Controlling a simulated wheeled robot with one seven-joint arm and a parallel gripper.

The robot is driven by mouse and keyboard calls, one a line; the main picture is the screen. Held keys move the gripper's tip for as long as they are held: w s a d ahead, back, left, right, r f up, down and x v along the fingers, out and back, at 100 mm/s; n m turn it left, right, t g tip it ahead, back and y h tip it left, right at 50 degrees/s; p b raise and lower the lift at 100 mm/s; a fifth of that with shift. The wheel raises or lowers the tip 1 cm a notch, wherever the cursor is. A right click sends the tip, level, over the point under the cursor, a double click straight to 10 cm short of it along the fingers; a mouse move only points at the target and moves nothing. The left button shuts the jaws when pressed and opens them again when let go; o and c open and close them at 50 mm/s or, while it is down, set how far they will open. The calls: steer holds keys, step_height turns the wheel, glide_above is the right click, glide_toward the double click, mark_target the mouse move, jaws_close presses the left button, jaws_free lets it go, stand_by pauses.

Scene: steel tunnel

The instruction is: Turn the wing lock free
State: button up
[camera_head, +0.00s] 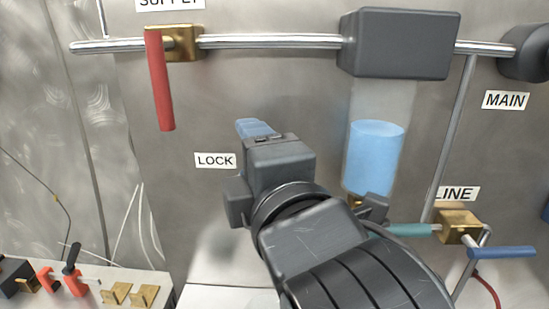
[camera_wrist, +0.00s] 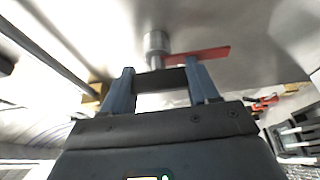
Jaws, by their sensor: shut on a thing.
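The wing lock shows in the wrist view as a dark bar (camera_wrist: 161,80) between my fingers, with a round steel stem (camera_wrist: 156,45) behind it. A flat red arm (camera_wrist: 202,54) reaches right from beside the stem, behind the right fingertip. My gripper (camera_wrist: 162,82) is shut on the dark bar, one blue finger at each end. In the head view my gripper (camera_head: 258,128) reaches to the steel wall just right of the LOCK label (camera_head: 215,161). Its own body hides the lock there.
A red lever (camera_head: 160,82) hangs from a brass valve (camera_head: 182,42) on the pipe above left. A blue cylinder (camera_head: 373,158) under a grey box (camera_head: 397,44) is close on the right. A brass valve with a blue handle (camera_head: 502,253) sits lower right. A bench with parts (camera_head: 90,290) stands lower left.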

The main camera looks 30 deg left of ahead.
steer(key=shift+s+a+r, duration=0.1)
steer(key=shift+s+a, duration=0.1)
steer(key=shift+s, duration=0.1)
steer(key=o, duration=0.8)
steer(key=shift+a, duration=0.1)
steer(key=shift+o, duration=1.3)
steer(key=shift+w, duration=0.15)
steer(key=shift+s+d, duration=0.25)
steer(key=shift+d, duration=0.3)
steer(key=b+v, duration=0.2)
steer(key=v, duration=0.5)
steer(key=shift+a, duration=0.1)
steer(key=shift+c, duration=0.3)
